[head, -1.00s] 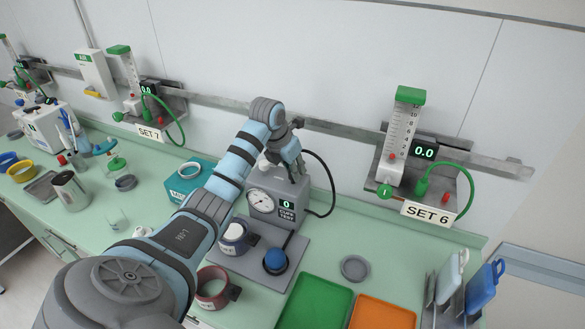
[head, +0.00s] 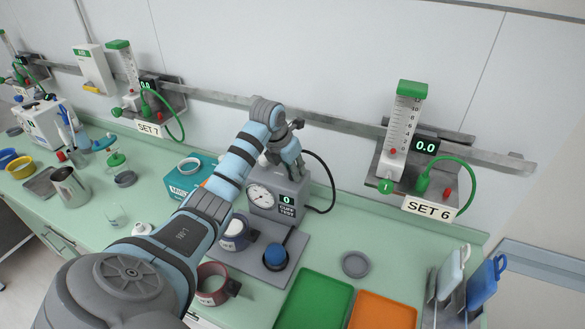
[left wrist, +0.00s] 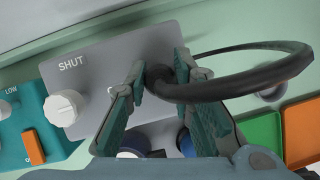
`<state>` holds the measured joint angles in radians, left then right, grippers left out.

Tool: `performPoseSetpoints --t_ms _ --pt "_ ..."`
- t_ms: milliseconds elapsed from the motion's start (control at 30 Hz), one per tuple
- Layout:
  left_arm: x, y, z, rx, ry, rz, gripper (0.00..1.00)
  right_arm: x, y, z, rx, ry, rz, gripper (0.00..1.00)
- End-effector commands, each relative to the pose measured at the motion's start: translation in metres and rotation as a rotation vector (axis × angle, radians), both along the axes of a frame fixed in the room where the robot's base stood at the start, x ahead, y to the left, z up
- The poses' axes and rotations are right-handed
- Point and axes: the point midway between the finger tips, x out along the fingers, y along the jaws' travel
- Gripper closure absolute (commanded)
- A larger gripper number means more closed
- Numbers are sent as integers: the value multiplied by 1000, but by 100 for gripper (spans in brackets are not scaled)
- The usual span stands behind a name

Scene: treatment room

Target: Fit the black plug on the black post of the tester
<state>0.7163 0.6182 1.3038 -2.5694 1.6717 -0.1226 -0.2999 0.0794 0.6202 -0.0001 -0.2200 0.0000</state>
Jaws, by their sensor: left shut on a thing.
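The tester (head: 264,197) is a grey box with a round gauge, a display reading 0 and a CUFF TEST label. My left gripper (head: 299,167) is at its top, fingers pointing down. In the left wrist view the gripper (left wrist: 163,78) is shut on the black plug (left wrist: 158,80), from which a thick black hose (left wrist: 260,88) loops away to the right. The hose (head: 331,180) also shows right of the tester. The black post is hidden by the plug and fingers, so I cannot tell whether they touch. My right gripper is out of view.
A white knob (left wrist: 64,108) stands on the tester's top near the word SHUT. A blue dome (head: 276,256) is on the tester's base. A green tray (head: 315,301) and an orange tray (head: 382,311) lie in front. The wall rail (head: 335,125) runs behind.

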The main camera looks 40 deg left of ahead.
Motion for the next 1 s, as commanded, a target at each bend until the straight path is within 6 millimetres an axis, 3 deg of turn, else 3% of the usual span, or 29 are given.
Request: performPoseSetpoints --t_ms 300,333,467,767,1000 --pt "0 0 0 0 0 0 100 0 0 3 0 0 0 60" --pt "0 0 0 0 0 0 75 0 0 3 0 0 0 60" --pt "0 0 0 0 0 0 55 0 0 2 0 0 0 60" --pt "0 0 1 0 0 0 55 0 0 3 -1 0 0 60" --pt "1 0 25 0 -2 0 55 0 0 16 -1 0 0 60"
